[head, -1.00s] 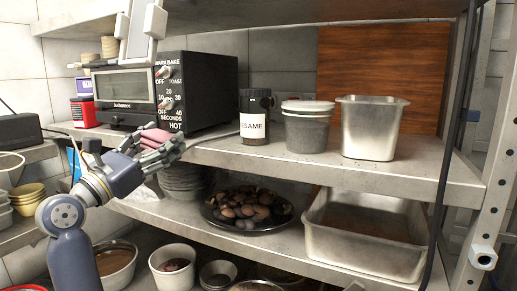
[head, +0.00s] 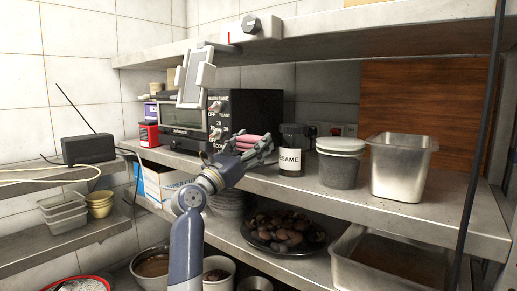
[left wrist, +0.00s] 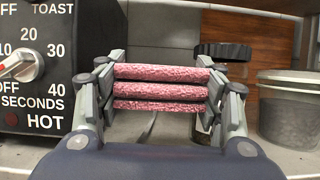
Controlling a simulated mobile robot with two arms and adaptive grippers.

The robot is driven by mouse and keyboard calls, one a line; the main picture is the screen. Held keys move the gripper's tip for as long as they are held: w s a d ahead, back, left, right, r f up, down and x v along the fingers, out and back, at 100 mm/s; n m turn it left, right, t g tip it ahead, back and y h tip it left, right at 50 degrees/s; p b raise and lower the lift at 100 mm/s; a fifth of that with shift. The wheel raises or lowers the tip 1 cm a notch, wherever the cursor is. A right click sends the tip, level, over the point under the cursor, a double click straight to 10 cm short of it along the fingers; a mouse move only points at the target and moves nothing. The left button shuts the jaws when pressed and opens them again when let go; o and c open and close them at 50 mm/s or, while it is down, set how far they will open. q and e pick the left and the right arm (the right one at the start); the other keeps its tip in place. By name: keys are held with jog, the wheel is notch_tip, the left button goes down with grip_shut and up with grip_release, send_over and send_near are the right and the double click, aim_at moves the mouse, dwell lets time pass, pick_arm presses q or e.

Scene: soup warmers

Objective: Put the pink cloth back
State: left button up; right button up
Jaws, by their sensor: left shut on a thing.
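The folded pink cloth (left wrist: 160,88) shows in the left wrist view as a stack of pink layers between the fingers of my left gripper (left wrist: 162,92). My left gripper is shut on it, with fingers pressing both ends. In the head view the pink cloth (head: 247,140) is held at the front edge of the middle shelf (head: 330,190), between the toaster oven and the sesame jar. My left gripper (head: 246,150) partly covers it there. I cannot tell whether the cloth touches the shelf. My right gripper is not in view.
The black toaster oven (head: 251,112) stands left of the cloth. The sesame jar (head: 291,150), a white-lidded tub (head: 340,165) and a steel container (head: 400,168) stand to the right. A plate of brown items (head: 284,232) sits below. An upper shelf (head: 330,35) hangs above.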

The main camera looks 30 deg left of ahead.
pick_arm(q)
jog(key=shift+w+d, duration=0.15)
jog(key=shift+w, duration=0.85)
jog(key=shift+w+f, duration=0.15)
jog(key=shift+f, duration=0.2)
notch_tip(320, 180, down, 3)
jog(key=shift+r+p, duration=0.15)
jog(key=shift+p, duration=0.5)
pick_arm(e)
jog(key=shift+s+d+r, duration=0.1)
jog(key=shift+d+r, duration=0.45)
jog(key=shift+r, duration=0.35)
pick_arm(q)
jog(key=shift+f, duration=0.25)
